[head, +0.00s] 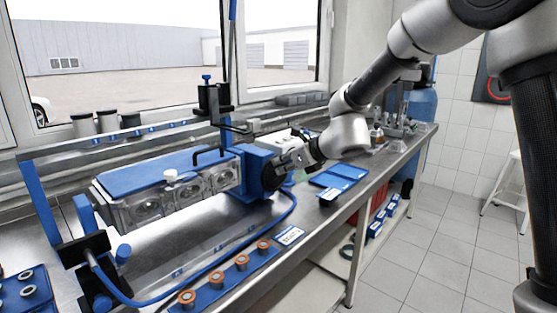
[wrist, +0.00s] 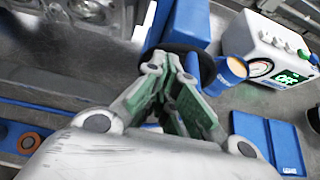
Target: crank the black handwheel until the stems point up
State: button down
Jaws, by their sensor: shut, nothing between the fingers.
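The black handwheel (head: 272,174) is on the right end of the blue fixture, against its blue housing (head: 253,163). Its dark rim (wrist: 205,62) shows behind my fingers in the wrist view. My gripper (head: 284,170) is at the handwheel, shut with nothing between the fingers; its fingertips (wrist: 172,62) overlap the rim, and I cannot tell whether they touch it. A blue cylinder with an orange end (wrist: 232,70) is just right of the wheel. The grey cylinder head (head: 185,196) is clamped in the fixture, its round chambers facing the front. I cannot make out the stems.
A blue tray with several orange-topped parts (head: 217,283) lies along the bench front. A blue hose (head: 225,262) curves in front of the fixture. A white gauge box (wrist: 278,45) and blue case (wrist: 268,137) are to the right. A black clamp post (head: 212,105) rises behind.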

jog(key=shift+w+d+r, duration=0.25)
jog(key=shift+w, duration=0.05)
dwell(0.4)
jog(key=shift+w+d+r, duration=0.2)
jog(key=shift+w+d, duration=0.05)
jog(key=shift+w, duration=0.15)
jog(key=shift+w+d, duration=0.1)
jog(key=shift+w+d+r, duration=0.1)
jog(key=shift+w+d, duration=0.1)
jog(key=shift+w, duration=0.15)
